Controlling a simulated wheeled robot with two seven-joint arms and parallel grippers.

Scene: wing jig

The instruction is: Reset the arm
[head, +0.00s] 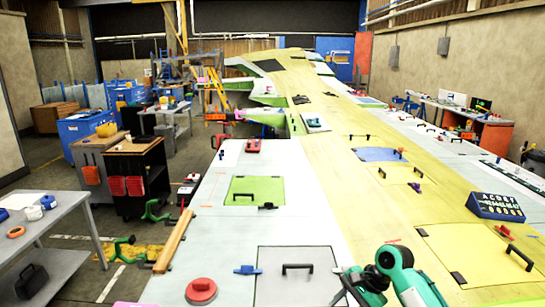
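A teal, black and white rounded object (396,262) rises from the bottom edge, right of centre. I cannot tell whether it is a link of my arm or a tool. No fingertips show on it. The long wing panel (225,225), pale grey and yellow-green, stretches away from the bottom of the view.
On the wing are a grey hatch with a black handle (297,268), a green hatch (254,190), a red round object (201,291), a blue clamp (248,269) and a blue display box (495,206). A grey table (62,216) stands left; the floor between is partly free.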

